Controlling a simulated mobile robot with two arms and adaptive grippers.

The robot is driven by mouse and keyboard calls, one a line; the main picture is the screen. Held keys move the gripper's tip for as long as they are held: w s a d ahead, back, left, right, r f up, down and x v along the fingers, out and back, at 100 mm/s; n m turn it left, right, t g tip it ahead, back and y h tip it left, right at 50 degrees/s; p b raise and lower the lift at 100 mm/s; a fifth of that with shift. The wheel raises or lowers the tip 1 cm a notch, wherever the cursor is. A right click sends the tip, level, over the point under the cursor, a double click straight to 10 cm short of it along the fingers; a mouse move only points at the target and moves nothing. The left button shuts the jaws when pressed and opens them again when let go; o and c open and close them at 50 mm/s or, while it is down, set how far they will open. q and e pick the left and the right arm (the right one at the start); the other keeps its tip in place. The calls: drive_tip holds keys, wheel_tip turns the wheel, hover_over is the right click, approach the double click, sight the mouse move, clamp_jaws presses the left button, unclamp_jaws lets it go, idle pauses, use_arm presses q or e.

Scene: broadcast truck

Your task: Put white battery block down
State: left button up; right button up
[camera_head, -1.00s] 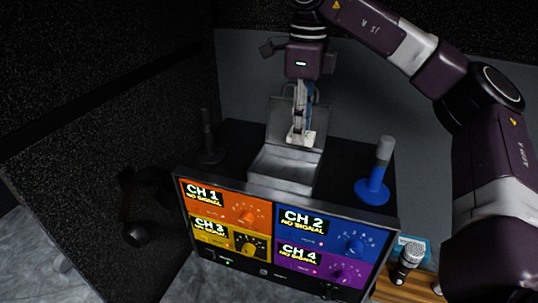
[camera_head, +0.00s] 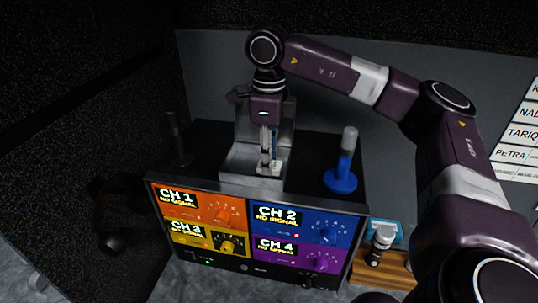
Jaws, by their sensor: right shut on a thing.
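My right gripper (camera_head: 269,162) points straight down over the open grey metal box (camera_head: 236,182) on top of the black console. It is shut on the white battery block (camera_head: 268,170), which shows as a small pale piece at the fingertips. The block is inside or just at the front of the box; I cannot tell whether it touches the floor of the box. The box's lid (camera_head: 243,118) stands open behind the gripper. My left gripper is not in view.
The console's front (camera_head: 258,229) has four coloured channel panels. A blue stand (camera_head: 341,178) with a grey-topped post is right of the box, a dark stand (camera_head: 178,140) left. A microphone (camera_head: 380,244) sits in a wooden rack (camera_head: 397,268). A name list (camera_head: 515,140) hangs at right.

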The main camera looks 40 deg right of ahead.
drive_tip(key=o, duration=0.5)
drive_tip(key=shift+f, duration=0.2)
drive_tip(key=o, duration=0.5)
drive_tip(key=shift+c, duration=0.2)
drive_tip(key=shift+r, duration=0.3)
drive_tip(key=shift+w+a+r, duration=0.1)
drive_tip(key=shift+r, duration=0.15)
wheel_tip(320, 180, up, 5)
drive_tip(key=shift+r+b, duration=0.1)
drive_tip(key=shift+b, duration=1)
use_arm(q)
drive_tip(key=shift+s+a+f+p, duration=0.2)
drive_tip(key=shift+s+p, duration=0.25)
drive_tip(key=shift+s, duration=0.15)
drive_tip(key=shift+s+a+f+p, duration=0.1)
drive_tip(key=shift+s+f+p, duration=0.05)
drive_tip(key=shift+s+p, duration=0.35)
use_arm(e)
wheel_tip(320, 180, up, 6)
